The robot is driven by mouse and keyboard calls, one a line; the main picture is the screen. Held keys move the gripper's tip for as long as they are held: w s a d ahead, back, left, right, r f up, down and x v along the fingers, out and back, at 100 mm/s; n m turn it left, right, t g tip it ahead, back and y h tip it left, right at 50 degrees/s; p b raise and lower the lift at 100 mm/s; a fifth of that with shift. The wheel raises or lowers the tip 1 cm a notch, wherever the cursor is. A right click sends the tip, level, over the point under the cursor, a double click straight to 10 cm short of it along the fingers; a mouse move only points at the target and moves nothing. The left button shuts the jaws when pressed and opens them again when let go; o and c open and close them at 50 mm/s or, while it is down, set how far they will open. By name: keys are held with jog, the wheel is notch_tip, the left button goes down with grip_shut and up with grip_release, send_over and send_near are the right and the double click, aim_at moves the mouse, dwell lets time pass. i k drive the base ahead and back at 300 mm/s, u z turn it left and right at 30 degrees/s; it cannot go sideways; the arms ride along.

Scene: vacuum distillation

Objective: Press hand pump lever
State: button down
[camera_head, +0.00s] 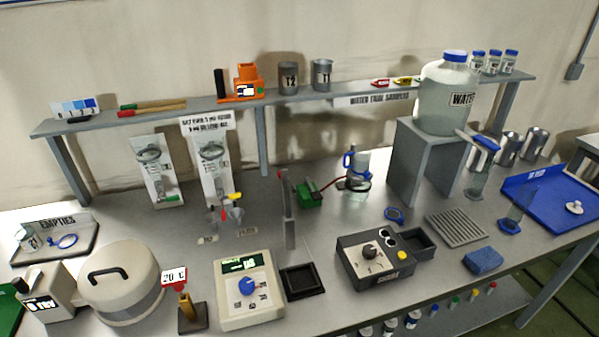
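A small green device (309,194) sits on the bench near the middle. A dark red hose (330,183) runs from it to a clear flask (357,172) with blue fittings on its right. I take the green device to be the hand pump, but no label shows. Its lever is too small to make out clearly. A thin grey upright (289,212) stands just left of it, with a small red part near its top. My gripper is not in this view.
A shelf (200,107) runs along the back. A large water jug (447,95) stands on a grey stand (404,165) at right. In front are a control box (372,262), a black tray (297,281) and a white instrument (248,290). Bare bench lies in front of the flask.

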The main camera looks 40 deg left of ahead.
aim_at(316, 196)
jog(key=u, duration=0.85)
jog(key=i, duration=0.8)
jog(key=u, duration=0.95)
jog(key=i, duration=0.25)
jog(key=u, duration=0.2)
